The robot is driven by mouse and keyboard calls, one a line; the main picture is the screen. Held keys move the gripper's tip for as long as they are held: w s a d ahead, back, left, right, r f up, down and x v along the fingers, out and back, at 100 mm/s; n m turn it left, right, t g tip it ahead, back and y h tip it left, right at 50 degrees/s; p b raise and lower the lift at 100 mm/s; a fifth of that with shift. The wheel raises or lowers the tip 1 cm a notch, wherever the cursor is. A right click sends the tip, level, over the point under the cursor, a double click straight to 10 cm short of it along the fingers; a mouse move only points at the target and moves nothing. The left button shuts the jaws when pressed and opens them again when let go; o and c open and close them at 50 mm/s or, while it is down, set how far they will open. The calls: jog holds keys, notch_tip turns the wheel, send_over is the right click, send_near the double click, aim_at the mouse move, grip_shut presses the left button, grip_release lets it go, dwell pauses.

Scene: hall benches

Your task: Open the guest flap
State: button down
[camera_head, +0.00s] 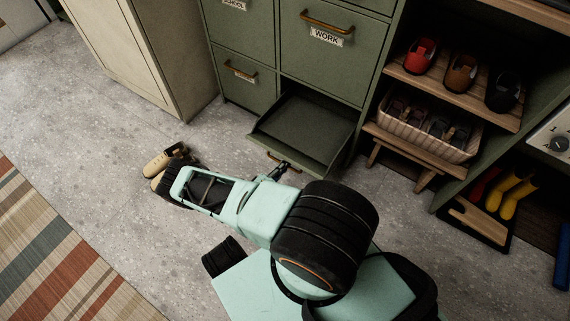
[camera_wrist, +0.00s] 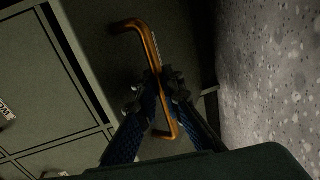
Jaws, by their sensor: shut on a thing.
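A green cabinet (camera_head: 235,38) with several flaps stands at the back. Its lower right flap (camera_head: 305,130) is tilted out and down, and its inside shows empty. My gripper (camera_head: 280,170) is at this flap's front edge. In the wrist view my gripper (camera_wrist: 160,84) is shut on the flap's brass handle (camera_wrist: 150,40), with a blue-padded finger on either side of the bar. The handle (camera_head: 272,156) is partly hidden in the head view. No label shows on the open flap, so I cannot read its name.
The flaps marked SCHOOL and WORK (camera_head: 327,60) and the lower left flap (camera_head: 243,92) are closed. A shoe rack (camera_head: 455,100) stands right. Tan shoes (camera_head: 160,162) lie on the floor left of my arm. A striped rug (camera_head: 50,260) is at left.

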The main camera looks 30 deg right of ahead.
aim_at(285, 156)
jog(key=shift+d, duration=0.1)
jog(key=c, duration=2.3)
grip_release()
jog(key=shift+c, duration=0.2)
jog(key=shift+w+r, duration=0.1)
notch_tip(285, 156, up, 10)
jog(key=shift+f, duration=0.1)
